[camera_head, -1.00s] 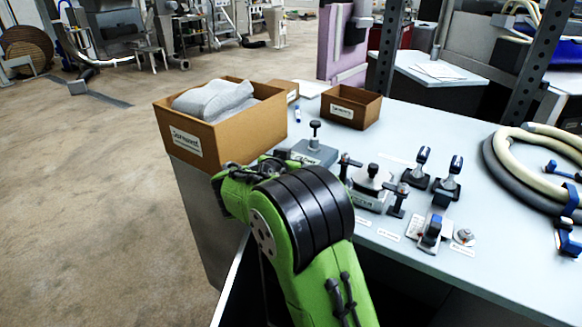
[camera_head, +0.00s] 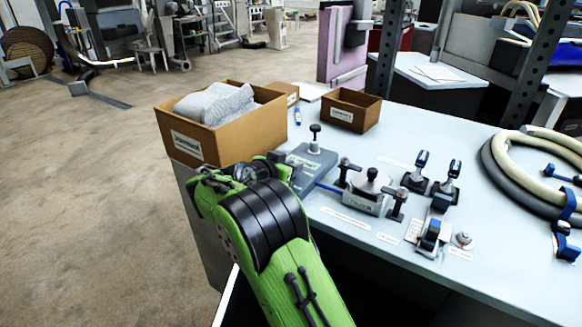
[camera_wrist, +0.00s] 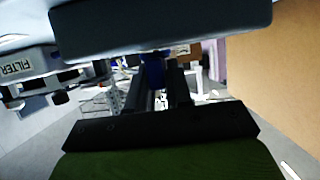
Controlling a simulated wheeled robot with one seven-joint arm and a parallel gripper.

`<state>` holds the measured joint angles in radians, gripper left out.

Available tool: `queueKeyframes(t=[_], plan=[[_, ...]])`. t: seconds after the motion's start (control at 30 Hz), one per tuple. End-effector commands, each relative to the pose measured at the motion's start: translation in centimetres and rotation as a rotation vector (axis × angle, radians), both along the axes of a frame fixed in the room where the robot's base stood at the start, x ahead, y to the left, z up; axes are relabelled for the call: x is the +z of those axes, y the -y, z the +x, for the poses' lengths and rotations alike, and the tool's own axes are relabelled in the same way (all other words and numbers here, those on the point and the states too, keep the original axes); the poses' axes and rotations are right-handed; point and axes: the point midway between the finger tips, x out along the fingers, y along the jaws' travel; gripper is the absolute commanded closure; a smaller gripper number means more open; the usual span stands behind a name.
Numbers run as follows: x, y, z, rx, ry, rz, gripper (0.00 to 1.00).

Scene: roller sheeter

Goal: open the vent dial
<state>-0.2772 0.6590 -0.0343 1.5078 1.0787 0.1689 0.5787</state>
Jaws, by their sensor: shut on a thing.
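My gripper (camera_wrist: 156,88) shows in the wrist view with its two dark fingers on either side of a small blue part (camera_wrist: 153,72). This blue part sits just under a large grey block (camera_wrist: 160,28) and looks like the vent dial, but its face and any marking are hidden. In the head view my green and black wrist covers the fingers, at the left side of a grey box (camera_head: 306,172) with a black knob (camera_head: 315,132) on top. The box's label is too small to read. The dial's turn angle cannot be told.
A filter unit (camera_head: 366,200) with black clamps stands right of the grey box, joined to it by a blue tube. A cardboard box (camera_head: 205,140) is close on the left. Levers (camera_head: 417,170), a hose coil (camera_head: 500,165) and a small brown box (camera_head: 352,108) lie further off.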

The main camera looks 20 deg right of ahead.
Motion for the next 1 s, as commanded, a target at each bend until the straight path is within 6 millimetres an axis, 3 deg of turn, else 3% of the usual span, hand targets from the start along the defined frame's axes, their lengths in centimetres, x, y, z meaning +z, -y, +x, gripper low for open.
queueKeyframes(t=[0.03,0.17,0.5,1.0], plan=[[-0.2,0.0,0.0,0.0,-0.005,0.002,0.79],[-0.2,0.0,0.0,0.0,-0.004,0.001,0.6],[0.2,-0.6,-0.3,0.003,-0.002,0.0,0.6],[5.3,-10.6,-6.7,0.006,-0.003,0.001,0.6]])
